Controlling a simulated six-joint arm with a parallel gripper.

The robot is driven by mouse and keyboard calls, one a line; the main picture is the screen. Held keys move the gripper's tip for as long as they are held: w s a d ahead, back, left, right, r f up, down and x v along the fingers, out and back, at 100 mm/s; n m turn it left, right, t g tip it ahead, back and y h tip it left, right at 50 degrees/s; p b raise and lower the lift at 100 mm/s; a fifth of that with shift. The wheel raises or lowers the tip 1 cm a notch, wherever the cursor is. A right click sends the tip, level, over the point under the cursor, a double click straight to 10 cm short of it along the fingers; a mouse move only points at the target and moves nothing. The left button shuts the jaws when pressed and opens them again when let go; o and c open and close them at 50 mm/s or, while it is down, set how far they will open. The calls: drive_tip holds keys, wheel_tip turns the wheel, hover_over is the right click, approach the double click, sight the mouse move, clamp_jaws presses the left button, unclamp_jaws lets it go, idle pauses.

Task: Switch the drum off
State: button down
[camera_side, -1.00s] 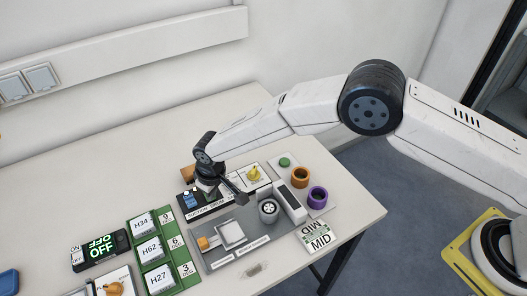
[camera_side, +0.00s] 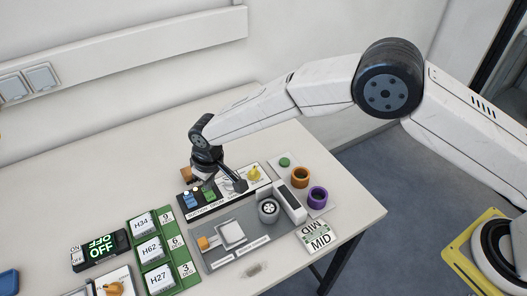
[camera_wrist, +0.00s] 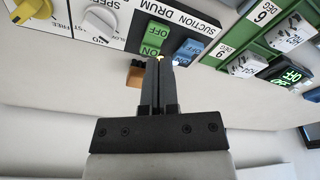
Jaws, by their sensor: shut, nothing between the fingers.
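The dark switch panel (camera_side: 224,202) carries a green switch (camera_wrist: 152,38) and a blue switch (camera_wrist: 187,51). They also show in the side view, green (camera_side: 209,194) on the right and blue (camera_side: 190,201) on the left. "SUCTION" and "DRUM" are printed along the panel edge. The green switch bears OFF and ON; which side is pressed is unclear. My gripper (camera_wrist: 159,60) is shut and empty. Its fingertips appear just beside the green switch's ON end in the wrist view; contact cannot be told.
A white knob (camera_wrist: 100,22) and a yellow knob (camera_wrist: 32,10) sit farther along the panel. A brown block (camera_wrist: 135,76) lies behind it. A grey fixture (camera_side: 215,257) stands in front, green label rack (camera_side: 178,270) to its left. A display (camera_side: 101,248) reads OFF.

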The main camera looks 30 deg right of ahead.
drive_tip(key=shift+r, duration=1.25)
drive_tip(key=s+d+r+m, duration=0.2)
drive_tip(key=d+r, duration=0.2)
drive_tip(key=d, duration=0.7)
drive_tip(key=s+d+r+m, duration=0.1)
drive_tip(key=s+d+r, duration=0.3)
drive_tip(key=d, duration=0.6)
drive_tip(key=s+d+r+m+t, duration=0.1)
drive_tip(key=s+d+r+m, duration=0.1)
drive_tip(key=s+d, duration=1.2)
drive_tip(key=shift+s+m+h, duration=0.4)
drive_tip(key=shift+s+m, duration=0.1)
drive_tip(key=shift+s, duration=0.2)
